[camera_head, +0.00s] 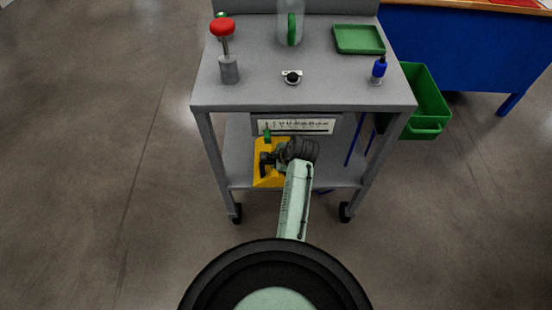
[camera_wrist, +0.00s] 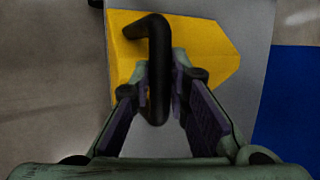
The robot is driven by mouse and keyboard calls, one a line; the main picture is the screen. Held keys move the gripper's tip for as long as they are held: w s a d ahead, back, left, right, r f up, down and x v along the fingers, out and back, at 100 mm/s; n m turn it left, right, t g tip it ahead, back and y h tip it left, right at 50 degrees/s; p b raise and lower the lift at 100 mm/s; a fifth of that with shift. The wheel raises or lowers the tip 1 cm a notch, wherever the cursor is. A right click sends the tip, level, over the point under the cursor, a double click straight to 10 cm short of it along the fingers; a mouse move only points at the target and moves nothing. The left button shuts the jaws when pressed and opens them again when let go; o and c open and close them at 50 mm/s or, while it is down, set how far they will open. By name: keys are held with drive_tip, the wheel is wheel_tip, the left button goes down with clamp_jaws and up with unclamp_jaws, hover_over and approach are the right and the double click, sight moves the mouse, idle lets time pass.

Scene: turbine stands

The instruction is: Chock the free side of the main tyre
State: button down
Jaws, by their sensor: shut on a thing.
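A yellow chock (camera_head: 268,178) is at the lower shelf of the grey cart, with a black bent handle on it. In the wrist view the chock (camera_wrist: 200,48) lies beyond my fingers, and its black handle (camera_wrist: 158,60) runs between them. My gripper (camera_wrist: 158,92) is shut on that handle. In the head view my gripper (camera_head: 272,157) is small and dark over the chock and partly covers it. I cannot tell whether the chock rests on the shelf or is just off it. No tyre shows in either view.
A green bin (camera_head: 427,100) hangs at the right. The floor to the left is clear.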

drive_tip(key=shift+w+r+p, duration=0.1)
drive_tip(key=shift+r+p, duration=0.4)
drive_tip(key=shift+r, duration=1.2)
drive_tip(key=s+r, duration=0.2)
drive_tip(key=s, duration=2.6)
drive_tip(key=shift+d, duration=0.2)
drive_tip(key=shift+w, duration=0.1)
drive_tip(key=w, duration=1.1)
drive_tip(key=shift+a+f, duration=0.15)
drive_tip(key=shift+f, duration=0.2)
